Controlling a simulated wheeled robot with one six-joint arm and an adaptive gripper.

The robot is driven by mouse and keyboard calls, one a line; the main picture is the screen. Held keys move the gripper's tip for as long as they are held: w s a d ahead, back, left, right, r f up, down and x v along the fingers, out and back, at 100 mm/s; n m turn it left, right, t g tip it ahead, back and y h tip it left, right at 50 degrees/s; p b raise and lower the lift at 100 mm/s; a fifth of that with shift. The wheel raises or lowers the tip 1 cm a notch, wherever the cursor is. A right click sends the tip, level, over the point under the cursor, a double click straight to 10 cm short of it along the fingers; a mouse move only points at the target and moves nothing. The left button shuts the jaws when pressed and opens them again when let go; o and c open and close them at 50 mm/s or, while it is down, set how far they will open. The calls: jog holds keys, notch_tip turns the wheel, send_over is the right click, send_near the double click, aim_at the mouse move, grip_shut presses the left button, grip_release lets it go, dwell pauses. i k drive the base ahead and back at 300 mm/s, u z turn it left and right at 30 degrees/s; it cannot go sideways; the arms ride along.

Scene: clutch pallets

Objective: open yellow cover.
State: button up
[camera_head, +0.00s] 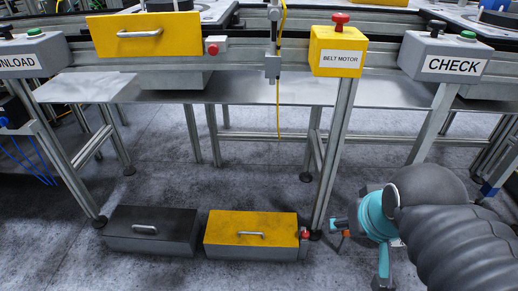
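A yellow cover (145,34) with a silver bar handle stands upright on the front of the conveyor frame at the upper left and looks closed. A second yellow cover (252,226) forms the top of a low grey box on the floor at lower centre. It has a silver handle near its front edge and lies flat, closed. Which one the task means cannot be told. My arm (440,225), with teal joints and a dark ribbed sleeve, fills the lower right, right of the floor box. No gripper fingers can be made out.
A dark-lidded box (152,230) stands left of the yellow one. A BELT MOTOR box (338,52) with a red button, a CHECK box (445,57) and a grey metal shelf (250,90) are above. Frame legs reach the floor. Floor in front of the boxes is clear.

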aim_at(236, 228)
jog(key=u, duration=0.95)
jog(key=i, duration=0.4)
jog(key=z, duration=0.9)
